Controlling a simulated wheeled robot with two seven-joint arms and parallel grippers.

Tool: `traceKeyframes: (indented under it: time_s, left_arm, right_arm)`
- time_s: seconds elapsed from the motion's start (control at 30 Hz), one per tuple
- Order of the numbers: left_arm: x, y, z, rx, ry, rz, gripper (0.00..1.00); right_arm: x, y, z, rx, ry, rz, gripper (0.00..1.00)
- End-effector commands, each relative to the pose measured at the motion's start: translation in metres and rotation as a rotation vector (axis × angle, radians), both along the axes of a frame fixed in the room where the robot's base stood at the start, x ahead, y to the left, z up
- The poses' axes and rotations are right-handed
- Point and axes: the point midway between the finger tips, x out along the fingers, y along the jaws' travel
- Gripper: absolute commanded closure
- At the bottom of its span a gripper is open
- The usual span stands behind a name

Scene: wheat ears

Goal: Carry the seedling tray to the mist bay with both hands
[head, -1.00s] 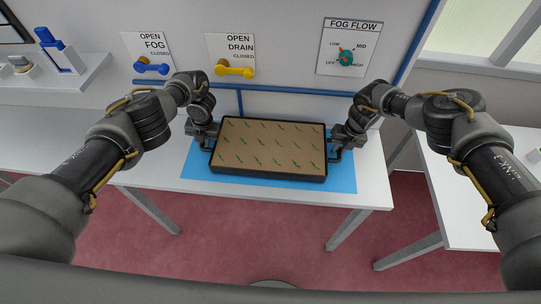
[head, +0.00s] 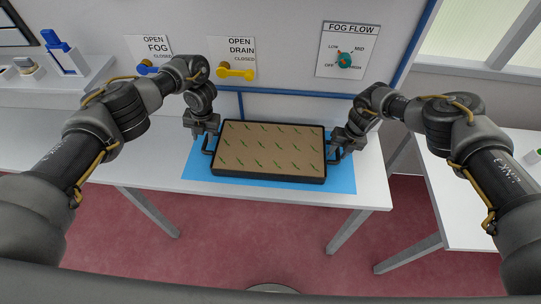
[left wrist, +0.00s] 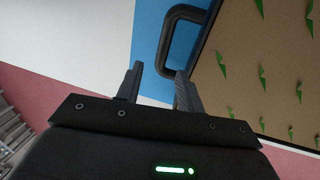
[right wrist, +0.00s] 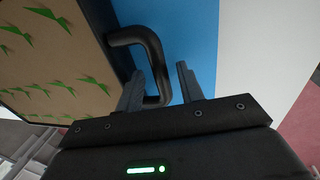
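The seedling tray (head: 268,177), dark-rimmed with brown soil and several green sprouts, lies flat on a blue mat (head: 197,172) on the white table. It has a dark loop handle at each short end. My left gripper (head: 206,133) is at the tray's left handle (left wrist: 166,45). In the left wrist view its fingers (left wrist: 158,85) are apart, with the handle beside the right finger, not clearly between them. My right gripper (head: 338,148) is at the right handle (right wrist: 152,45). In the right wrist view its fingers (right wrist: 160,85) are apart, with the handle close to the left finger.
On the wall are a blue fog lever (head: 147,68), partly hidden by my left arm, a yellow drain lever (head: 236,74) and a fog flow dial (head: 344,60). A blue pipe (head: 290,93) runs behind the tray. Another white table (head: 480,190) stands at right. The table left of the mat is clear.

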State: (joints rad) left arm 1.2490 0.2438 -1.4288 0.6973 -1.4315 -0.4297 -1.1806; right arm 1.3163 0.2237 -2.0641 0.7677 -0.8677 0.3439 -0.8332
Motion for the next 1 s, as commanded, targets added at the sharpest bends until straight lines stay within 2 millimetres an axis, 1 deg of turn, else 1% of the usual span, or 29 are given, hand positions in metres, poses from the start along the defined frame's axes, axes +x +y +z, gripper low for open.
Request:
traceKeyframes:
  time_s: [0.03,0.13,0.23,0.4,0.53,0.7,0.77,0.87,1.0]
  left_arm:
    - [0.001,-0.001,0.008,0.005,-0.004,-0.007,0.62]
    - [-0.003,-0.001,0.018,0.008,0.004,-0.003,0.62]
    - [-0.003,-0.006,0.037,0.006,-0.001,-0.004,0.62]
    - [-0.005,-0.010,0.056,0.004,0.000,-0.001,0.62]
    - [-0.006,-0.011,0.063,0.004,0.003,0.002,0.62]
    - [-0.007,-0.011,0.064,0.004,0.003,0.003,0.62]
    - [-0.007,-0.011,0.064,0.004,0.003,0.003,0.62]
    - [-0.006,-0.011,0.064,0.004,0.002,0.003,0.62]
    - [-0.006,-0.011,0.064,0.004,0.003,0.002,0.62]
  right_arm:
    - [0.000,0.000,0.000,0.000,0.000,0.000,0.62]
    - [0.000,0.000,0.000,0.000,0.000,0.000,0.62]
    - [0.000,0.000,0.000,0.000,0.000,0.000,0.62]
    - [0.000,0.000,0.000,0.000,0.000,0.000,0.62]
    - [0.000,0.000,0.000,0.000,0.000,0.000,0.62]
    - [0.000,0.000,0.001,0.001,0.000,0.000,0.62]
    - [0.000,-0.001,0.006,0.001,-0.001,0.000,0.62]
    - [0.001,-0.004,0.018,0.003,-0.001,-0.001,0.62]
    - [0.000,-0.009,0.047,0.003,-0.003,-0.001,0.62]
